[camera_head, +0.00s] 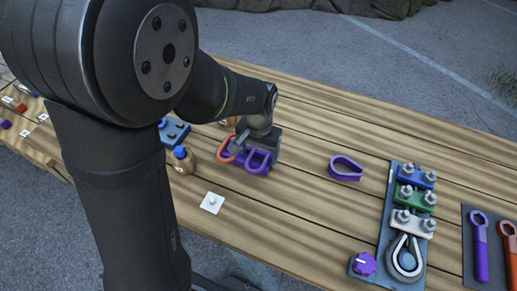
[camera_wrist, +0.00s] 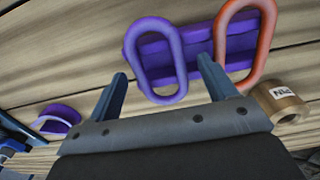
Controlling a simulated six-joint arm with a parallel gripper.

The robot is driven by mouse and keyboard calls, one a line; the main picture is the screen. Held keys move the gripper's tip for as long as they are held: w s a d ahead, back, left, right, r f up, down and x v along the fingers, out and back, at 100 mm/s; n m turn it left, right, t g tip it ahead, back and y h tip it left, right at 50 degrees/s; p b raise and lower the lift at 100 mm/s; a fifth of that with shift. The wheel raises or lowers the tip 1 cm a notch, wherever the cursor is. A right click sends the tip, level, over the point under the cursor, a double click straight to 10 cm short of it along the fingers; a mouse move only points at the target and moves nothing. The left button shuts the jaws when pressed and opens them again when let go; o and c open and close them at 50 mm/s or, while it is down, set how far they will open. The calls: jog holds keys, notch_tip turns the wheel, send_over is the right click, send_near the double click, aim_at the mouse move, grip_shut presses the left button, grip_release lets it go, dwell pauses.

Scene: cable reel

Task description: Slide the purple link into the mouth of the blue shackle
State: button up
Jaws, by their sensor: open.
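The purple link (camera_wrist: 174,52) is a long oval ring standing at a purple holder (camera_wrist: 200,33). An orange link (camera_wrist: 267,45) stands beside it on the right in the wrist view. My gripper (camera_wrist: 162,68) is open, with its fingers on either side of the purple link's lower part; I cannot tell whether they touch it. In the head view my gripper (camera_head: 256,146) is low over the holder and partly covers the links. I cannot clearly make out a blue shackle; a blue clamp-like piece (camera_head: 417,177) sits at the top of the grey board.
A purple teardrop ring (camera_head: 346,174) lies on the bench between. Purple and orange wrenches (camera_head: 480,245) lie far right.

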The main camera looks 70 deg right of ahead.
jog(key=c, duration=1.3)
notch_tip(320, 180, up, 7)
